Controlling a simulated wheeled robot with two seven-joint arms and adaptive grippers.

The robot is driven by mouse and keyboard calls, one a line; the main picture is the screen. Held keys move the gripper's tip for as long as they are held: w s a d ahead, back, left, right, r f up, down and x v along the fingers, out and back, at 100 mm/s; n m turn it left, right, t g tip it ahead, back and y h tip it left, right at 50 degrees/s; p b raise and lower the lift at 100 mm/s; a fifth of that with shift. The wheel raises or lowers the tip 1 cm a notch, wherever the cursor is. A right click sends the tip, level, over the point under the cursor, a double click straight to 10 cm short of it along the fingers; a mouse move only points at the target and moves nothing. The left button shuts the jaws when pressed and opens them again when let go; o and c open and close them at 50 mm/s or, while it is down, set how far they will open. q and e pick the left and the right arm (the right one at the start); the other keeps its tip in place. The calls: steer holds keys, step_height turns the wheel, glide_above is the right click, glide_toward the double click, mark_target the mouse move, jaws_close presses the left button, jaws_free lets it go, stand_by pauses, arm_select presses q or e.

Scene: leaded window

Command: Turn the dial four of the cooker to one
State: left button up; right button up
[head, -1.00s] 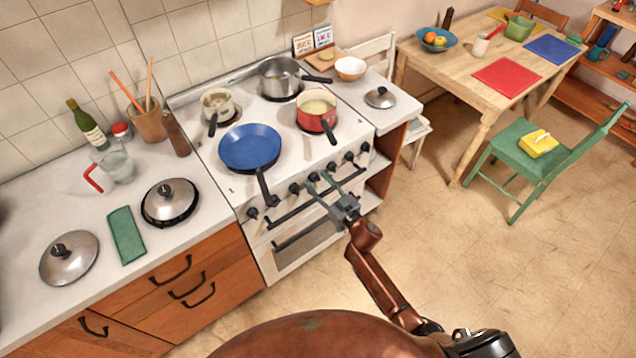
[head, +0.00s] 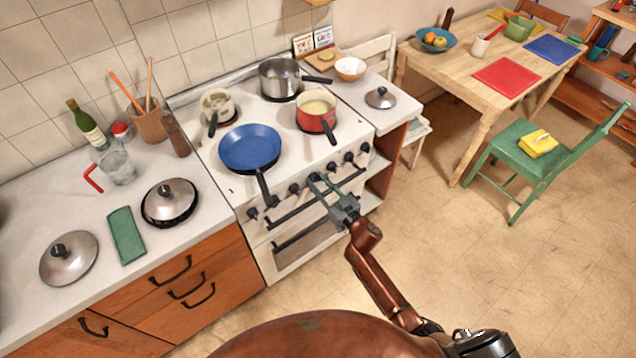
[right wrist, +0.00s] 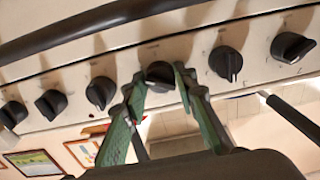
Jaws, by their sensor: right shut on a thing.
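The cooker (head: 235,188) has a row of several black dials along its front panel. My right gripper (head: 319,178) reaches the middle of this row from the front. My left gripper is not in view.
A blue frying pan (head: 250,147), with its handle jutting over the front edge, a red pot (head: 316,112) and a steel pot (head: 279,76) stand on the hob. A dark oven handle (right wrist: 80,30) runs close to the dials.

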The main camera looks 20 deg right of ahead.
steer(key=shift+n, duration=0.3)
steer(key=n, duration=0.5)
steer(key=shift+n, duration=0.4)
steer(key=n+b, duration=0.1)
steer(key=n, duration=0.4)
steer(key=shift+d, duration=0.1)
steer(key=o, duration=1.2)
steer(key=shift+c, duration=0.2)
steer(key=v, duration=1.2)
